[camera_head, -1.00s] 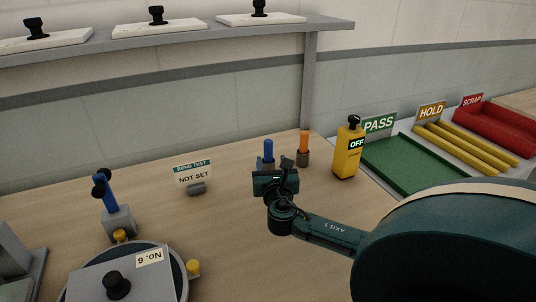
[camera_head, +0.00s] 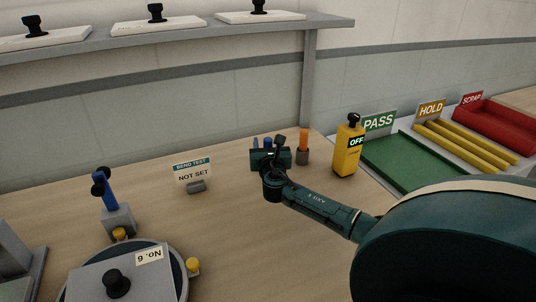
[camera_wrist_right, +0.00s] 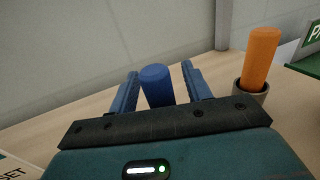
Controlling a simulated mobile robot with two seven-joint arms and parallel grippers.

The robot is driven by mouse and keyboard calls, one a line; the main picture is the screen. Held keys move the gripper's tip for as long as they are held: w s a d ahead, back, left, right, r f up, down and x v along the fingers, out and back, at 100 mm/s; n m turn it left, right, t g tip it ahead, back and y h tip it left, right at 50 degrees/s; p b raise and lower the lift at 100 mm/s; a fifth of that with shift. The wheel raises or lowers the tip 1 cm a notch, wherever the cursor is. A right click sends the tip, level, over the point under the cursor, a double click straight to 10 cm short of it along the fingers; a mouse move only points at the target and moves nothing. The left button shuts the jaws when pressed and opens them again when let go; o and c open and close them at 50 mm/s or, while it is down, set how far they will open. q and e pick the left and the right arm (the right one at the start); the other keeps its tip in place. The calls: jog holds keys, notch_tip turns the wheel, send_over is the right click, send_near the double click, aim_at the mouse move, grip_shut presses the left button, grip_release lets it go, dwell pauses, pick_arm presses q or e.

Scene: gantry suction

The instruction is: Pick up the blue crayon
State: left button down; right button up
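The blue crayon (camera_wrist_right: 158,86) stands upright between the two fingers of my right gripper (camera_wrist_right: 160,88) in the right wrist view. The fingers are apart, with a gap on each side of the crayon. The crayon's lower part and its holder are hidden behind the gripper body. In the head view my right gripper (camera_head: 269,145) is at the back of the bench, with only the crayon's top (camera_head: 268,141) showing. My left gripper is not in view.
An orange crayon (camera_head: 304,137) in a grey cup (camera_head: 303,158) stands close to the right. Further right are a yellow OFF device (camera_head: 347,155) and the green PASS tray (camera_head: 400,164). A NOT SET sign (camera_head: 193,174) stands left. The bench between is clear.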

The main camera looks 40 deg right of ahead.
grip_shut()
dwell(0.3)
jog(key=shift+r, duration=0.15)
